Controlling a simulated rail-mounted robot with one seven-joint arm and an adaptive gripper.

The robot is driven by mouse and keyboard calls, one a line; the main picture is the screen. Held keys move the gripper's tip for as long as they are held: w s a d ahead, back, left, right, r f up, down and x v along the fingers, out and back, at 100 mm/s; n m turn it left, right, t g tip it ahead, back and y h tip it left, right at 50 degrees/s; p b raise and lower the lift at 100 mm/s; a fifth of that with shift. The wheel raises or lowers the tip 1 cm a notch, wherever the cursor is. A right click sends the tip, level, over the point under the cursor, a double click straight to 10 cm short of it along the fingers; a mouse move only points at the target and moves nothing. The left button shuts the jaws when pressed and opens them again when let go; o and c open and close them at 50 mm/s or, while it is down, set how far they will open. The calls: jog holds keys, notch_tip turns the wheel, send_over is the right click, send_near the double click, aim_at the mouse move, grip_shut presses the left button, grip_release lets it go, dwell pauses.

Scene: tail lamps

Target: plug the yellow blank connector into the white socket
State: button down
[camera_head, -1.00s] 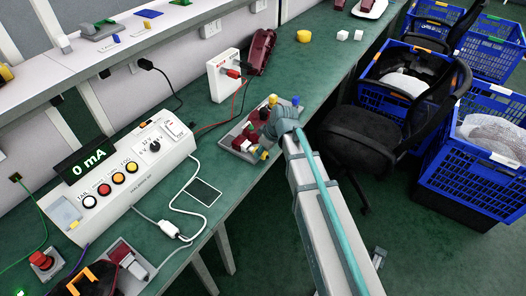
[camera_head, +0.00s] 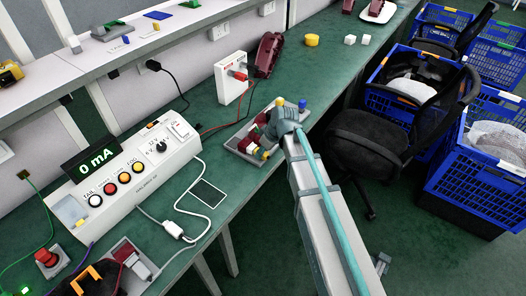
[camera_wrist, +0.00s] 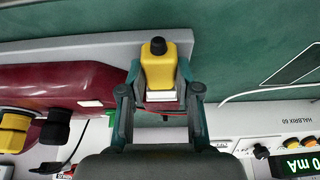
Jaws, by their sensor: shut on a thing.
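In the wrist view, the yellow connector (camera_wrist: 158,72) with a black tip sits between the fingers of my gripper (camera_wrist: 160,106), which is shut on it. A white piece (camera_wrist: 161,96) shows right at the connector's lower end; I cannot tell whether this is the white socket or whether the two are joined. In the head view, my gripper (camera_head: 268,132) is over the grey tray (camera_head: 238,148) with the dark red lamp (camera_head: 247,143), and hides part of both. The dark red lamp body (camera_wrist: 70,88) also fills the left of the wrist view.
Other yellow-and-black pieces (camera_wrist: 14,131) show at the wrist view's left. A white panel with a red plug (camera_head: 233,77) and another dark red lamp (camera_head: 269,54) stand behind the tray. The tester box (camera_head: 130,172) and a white cable are to its left. An office chair (camera_head: 372,148) stands right.

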jog(key=c, duration=0.7)
grip_release()
jog(key=shift+r, duration=0.1)
jog(key=v, duration=1.2)
jog(key=shift+a, duration=0.1)
